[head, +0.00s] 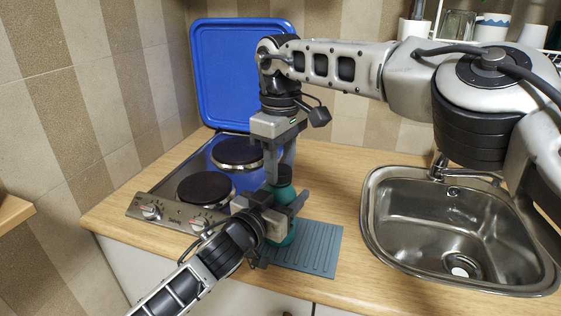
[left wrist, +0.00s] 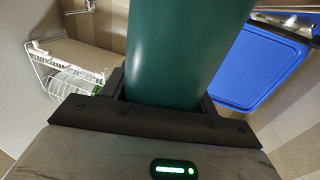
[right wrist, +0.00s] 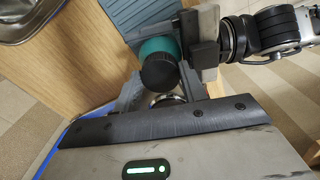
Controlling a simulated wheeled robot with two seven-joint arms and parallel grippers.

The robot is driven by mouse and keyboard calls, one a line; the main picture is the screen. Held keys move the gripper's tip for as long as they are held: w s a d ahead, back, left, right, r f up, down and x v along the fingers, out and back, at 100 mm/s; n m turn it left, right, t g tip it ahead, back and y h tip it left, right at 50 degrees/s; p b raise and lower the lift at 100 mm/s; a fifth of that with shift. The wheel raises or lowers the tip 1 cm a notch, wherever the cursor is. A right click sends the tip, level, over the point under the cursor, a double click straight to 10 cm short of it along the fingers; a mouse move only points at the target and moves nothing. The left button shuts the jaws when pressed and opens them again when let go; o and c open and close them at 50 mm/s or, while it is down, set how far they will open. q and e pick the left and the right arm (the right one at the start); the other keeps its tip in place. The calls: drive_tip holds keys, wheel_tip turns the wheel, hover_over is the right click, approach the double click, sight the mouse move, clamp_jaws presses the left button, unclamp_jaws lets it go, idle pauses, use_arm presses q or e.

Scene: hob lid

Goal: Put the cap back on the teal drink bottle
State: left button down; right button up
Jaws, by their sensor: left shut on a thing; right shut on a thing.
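The teal drink bottle (head: 283,232) stands upright at the drain mat, and its body fills the middle of the left wrist view (left wrist: 180,50). My left gripper (head: 276,212) is shut around the body from the left. My right gripper (head: 281,177) points down from above and is shut on the dark cap (head: 284,171). In the right wrist view the round black cap (right wrist: 158,73) lies over the teal bottle top (right wrist: 158,46). The cap is at the top of the bottle; whether it is seated or slightly above, I cannot tell. The fingers partly hide the neck.
A ribbed grey-blue mat (head: 318,250) lies under and right of the bottle. The hob (head: 205,188) with its raised blue lid (head: 232,75) is behind left. A steel sink (head: 455,225) is at the right. Counter between mat and sink is clear.

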drive_tip(key=shift+m, duration=1)
drive_tip(key=o, duration=0.9)
drive_tip(key=shift+r, duration=0.1)
drive_tip(key=shift+r, duration=2.15)
drive_tip(key=shift+c, duration=0.2)
